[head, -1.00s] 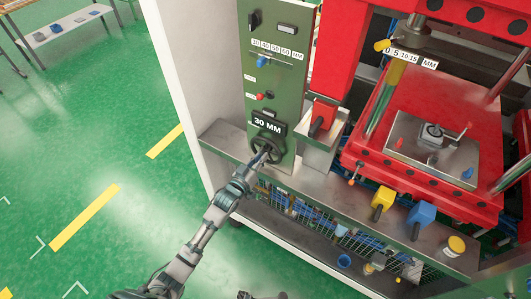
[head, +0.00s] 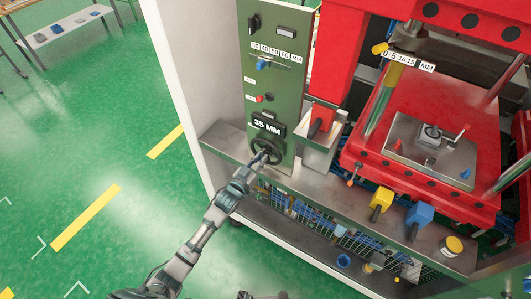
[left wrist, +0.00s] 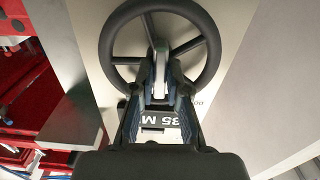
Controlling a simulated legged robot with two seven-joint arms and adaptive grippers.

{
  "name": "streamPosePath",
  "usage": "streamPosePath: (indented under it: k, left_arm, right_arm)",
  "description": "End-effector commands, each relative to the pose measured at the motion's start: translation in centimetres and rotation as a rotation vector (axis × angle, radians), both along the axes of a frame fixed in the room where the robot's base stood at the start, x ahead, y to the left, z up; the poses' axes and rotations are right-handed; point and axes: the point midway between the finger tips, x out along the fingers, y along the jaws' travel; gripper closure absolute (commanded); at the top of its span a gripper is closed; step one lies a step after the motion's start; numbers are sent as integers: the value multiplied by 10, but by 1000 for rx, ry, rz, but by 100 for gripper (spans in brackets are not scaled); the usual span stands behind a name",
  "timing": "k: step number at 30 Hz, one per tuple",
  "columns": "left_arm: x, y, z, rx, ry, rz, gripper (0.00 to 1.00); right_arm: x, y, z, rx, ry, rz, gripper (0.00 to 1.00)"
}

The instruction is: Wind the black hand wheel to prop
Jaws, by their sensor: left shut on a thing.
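The black hand wheel (head: 267,150) is on the lower part of the green panel (head: 283,100), under a dark display that reads 35 MM (head: 268,127). My left gripper (head: 263,158) is at the wheel, its arm coming up from the lower left. In the left wrist view the wheel's rim (left wrist: 213,48) and several spokes show, and the left gripper (left wrist: 160,85) is shut on the wheel's light handle (left wrist: 160,65). The display shows upside down between the fingers. My right gripper is not in view.
The panel has a blue slider (head: 261,64) and a red knob (head: 259,99). A steel ledge (head: 320,185) runs below, with a yellow block (head: 381,199) and a blue block (head: 420,214). The red press (head: 400,160) stands right.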

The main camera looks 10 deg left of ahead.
Motion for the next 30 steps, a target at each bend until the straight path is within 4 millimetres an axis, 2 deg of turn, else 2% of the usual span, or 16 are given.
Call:
streamPosePath:
  k: [10,18,26,30]
  left_arm:
    - [1,1,1,34,-14,2,100]
    - [1,1,2,240,-90,2,100]
    - [1,1,1,252,-95,1,100]
    - [1,1,3,349,-129,1,100]
  right_arm:
    - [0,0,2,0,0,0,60]
    - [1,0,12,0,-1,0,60]
    - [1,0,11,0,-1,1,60]
    - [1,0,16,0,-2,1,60]
